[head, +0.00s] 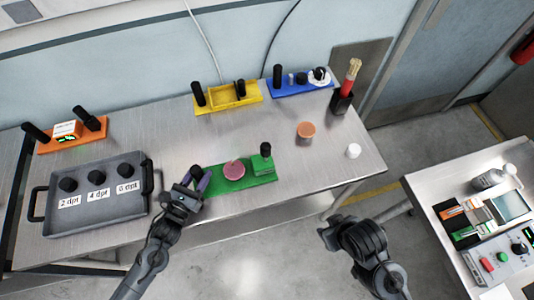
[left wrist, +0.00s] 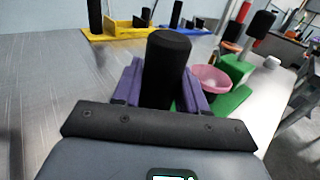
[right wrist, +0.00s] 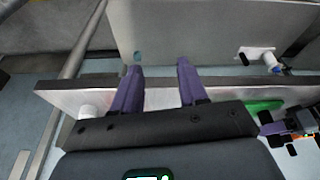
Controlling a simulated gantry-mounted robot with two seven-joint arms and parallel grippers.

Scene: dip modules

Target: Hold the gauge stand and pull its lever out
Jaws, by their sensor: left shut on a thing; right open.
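The green stand (head: 213,187), which I take to be the gauge stand, lies near the table's front edge. It carries a pink round dish (head: 234,170) and a green block with a black knob (head: 265,150) at its right end. My left gripper (head: 196,181) is shut on the black upright handle at the stand's left end. The handle (left wrist: 165,68) stands between the purple fingers in the left wrist view. My right gripper (right wrist: 158,80) is open and empty, off the table's front right; a green edge (right wrist: 262,106) shows beyond it.
A grey tray (head: 45,215) with several labelled black knobs is at left, an orange stand (head: 60,147) behind it. Yellow (head: 225,105) and blue (head: 290,90) stands line the back. An orange-topped round piece (head: 306,130) and white cylinder (head: 353,151) stand right. A second table (head: 425,190) is far right.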

